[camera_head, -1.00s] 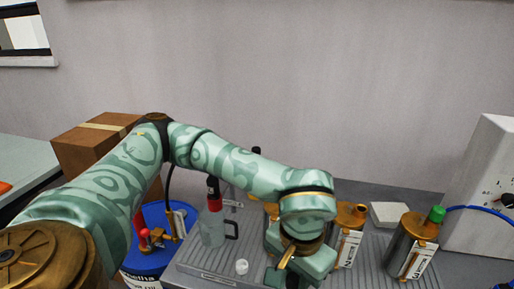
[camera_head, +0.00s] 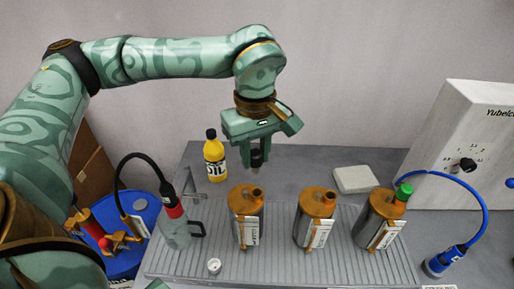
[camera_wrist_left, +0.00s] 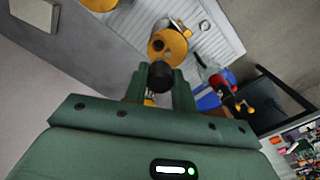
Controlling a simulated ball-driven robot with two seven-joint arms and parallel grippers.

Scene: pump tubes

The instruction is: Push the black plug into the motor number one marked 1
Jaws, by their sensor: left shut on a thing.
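My left gripper (camera_head: 251,155) points down, with its fingers shut on the black plug (camera_head: 257,158). In the head view the plug appears just behind and above the leftmost of the motors (camera_head: 245,222), apart from it. This motor is a grey cylinder with a gold top, an upright gold port and a white label; I cannot read its number. In the left wrist view the plug (camera_wrist_left: 161,76) sits between the fingertips (camera_wrist_left: 161,88), beside a gold motor top with a dark opening (camera_wrist_left: 168,45). My right gripper is not in view.
Two similar motors (camera_head: 313,222) (camera_head: 375,222) stand to the right on the ribbed tray (camera_head: 275,262); the far one has a green plug (camera_head: 404,192). A yellow oil bottle (camera_head: 215,160), a red-topped jug (camera_head: 175,220), a white cap (camera_head: 214,266) and a pale box (camera_head: 355,179) stand nearby.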

